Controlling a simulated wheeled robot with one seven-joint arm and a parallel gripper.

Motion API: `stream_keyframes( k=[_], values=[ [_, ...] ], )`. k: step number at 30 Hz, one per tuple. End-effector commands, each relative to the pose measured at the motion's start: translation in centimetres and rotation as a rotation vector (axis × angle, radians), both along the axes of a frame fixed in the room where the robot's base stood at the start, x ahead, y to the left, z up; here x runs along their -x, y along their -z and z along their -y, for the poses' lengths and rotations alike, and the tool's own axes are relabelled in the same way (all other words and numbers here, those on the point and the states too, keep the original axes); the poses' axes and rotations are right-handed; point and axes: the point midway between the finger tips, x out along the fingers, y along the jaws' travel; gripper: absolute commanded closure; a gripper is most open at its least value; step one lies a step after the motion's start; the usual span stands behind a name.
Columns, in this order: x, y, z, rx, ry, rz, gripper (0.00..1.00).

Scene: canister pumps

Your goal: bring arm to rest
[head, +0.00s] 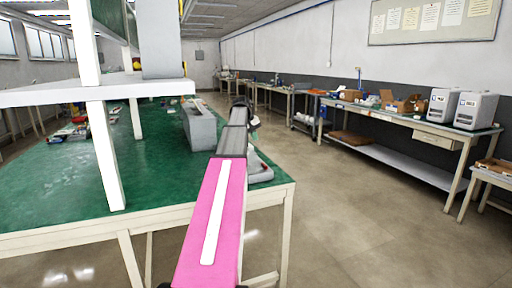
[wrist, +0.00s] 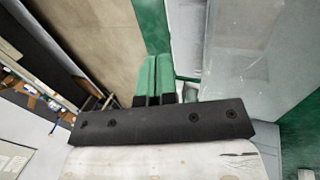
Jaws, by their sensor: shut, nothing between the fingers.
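My arm reaches forward from the bottom of the head view, over the right edge of the green-topped table (head: 60,190). My gripper (wrist: 157,80) shows in the wrist view with its two green fingers side by side and closed together. Nothing is held between them. In the head view the far end of my arm is small, and I cannot make out the fingers there. The grey box (head: 199,128) on the table stands just left of my arm.
A white shelf frame (head: 108,155) rises from the table at left. A long bench (head: 400,118) along the right wall holds cardboard boxes and two white machines (head: 458,108). The aisle floor (head: 370,220) between table and bench is clear.

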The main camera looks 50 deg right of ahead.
Motion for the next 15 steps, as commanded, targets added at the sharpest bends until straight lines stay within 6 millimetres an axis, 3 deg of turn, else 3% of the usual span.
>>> stream_keyframes(
  k=[3,9,15],
  values=[
    [-0.1,-2.7,0.1,0.002,-0.001,0.002,1.00],
    [-0.1,-6.1,0.1,0.002,-0.001,0.001,1.00],
    [0.0,-7.7,0.1,0.001,-0.002,0.001,1.00]
  ],
)
